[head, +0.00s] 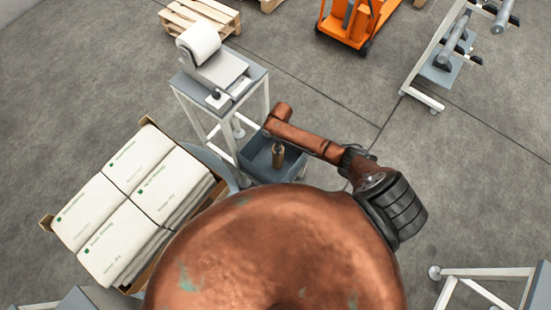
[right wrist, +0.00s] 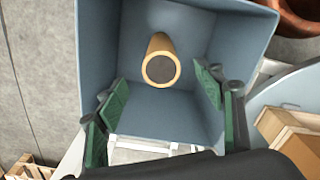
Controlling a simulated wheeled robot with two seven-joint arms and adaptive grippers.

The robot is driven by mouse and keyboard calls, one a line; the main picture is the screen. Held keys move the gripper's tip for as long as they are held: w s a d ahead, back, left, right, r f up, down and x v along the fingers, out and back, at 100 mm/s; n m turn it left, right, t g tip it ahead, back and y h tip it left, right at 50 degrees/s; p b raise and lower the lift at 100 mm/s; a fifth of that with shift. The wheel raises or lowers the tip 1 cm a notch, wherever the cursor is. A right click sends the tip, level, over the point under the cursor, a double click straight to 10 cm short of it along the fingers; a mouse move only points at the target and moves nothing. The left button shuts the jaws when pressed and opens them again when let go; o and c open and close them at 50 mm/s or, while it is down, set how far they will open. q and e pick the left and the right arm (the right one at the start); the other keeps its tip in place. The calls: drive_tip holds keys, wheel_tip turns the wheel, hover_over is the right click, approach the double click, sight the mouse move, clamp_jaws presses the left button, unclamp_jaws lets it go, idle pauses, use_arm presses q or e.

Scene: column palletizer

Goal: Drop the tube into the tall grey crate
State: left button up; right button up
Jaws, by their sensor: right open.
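The tube (right wrist: 160,62) is tan with a dark round end, and in the right wrist view it shows inside the tall grey crate (right wrist: 105,35). In the head view the tube (head: 278,157) looks upright within the crate (head: 256,164). I cannot tell whether it touches the crate floor. My right gripper (right wrist: 161,80) is open, its green fingers apart on either side of the tube's near end and clear of it. The gripper itself cannot be made out in the head view. My left gripper is not in view.
A grey stand (head: 188,88) with a white roll (head: 199,41) stands right behind the crate. A carton of white bags (head: 127,200) is at the left. An orange truck (head: 345,24) and a wheeled rack (head: 421,62) stand farther back. Open floor lies right of the crate.

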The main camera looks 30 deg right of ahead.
wheel_tip(320, 180, up, 12)
idle(0.4)
drive_tip(key=shift+f, duration=0.15)
drive_tip(key=s+a+f+m+t+y, duration=0.1)
drive_tip(key=s+a+m+t, duration=0.3)
drive_tip(key=s, duration=0.9)
drive_tip(key=s+d+r+m+h, duration=0.1)
drive_tip(key=s+d+r+m, duration=0.2)
drive_tip(key=s, duration=0.4)
drive_tip(key=s+d+r+m+h, duration=0.1)
drive_tip(key=s+d+r+m, duration=0.25)
drive_tip(key=s, duration=0.45)
wheel_tip(320, 180, down, 30)
drive_tip(key=s+a+n+g, duration=0.1)
drive_tip(key=s+n+g, duration=0.1)
drive_tip(key=s+f, duration=0.8)
drive_tip(key=f, duration=0.2)
drive_tip(key=shift+s+a+f+g+y, duration=0.15)
drive_tip(key=shift+s+a+g+y, duration=0.1)
drive_tip(key=shift+g+y, duration=0.15)
drive_tip(key=s+f, duration=0.2)
drive_tip(key=s, duration=0.1)
drive_tip(key=s+f, duration=0.2)
drive_tip(key=s, duration=0.2)
drive_tip(key=s+f, duration=0.2)
drive_tip(key=s, duration=0.2)
drive_tip(key=shift+s+d, duration=0.1)
drive_tip(key=shift+d, duration=0.2)
drive_tip(key=shift+c, duration=0.6)
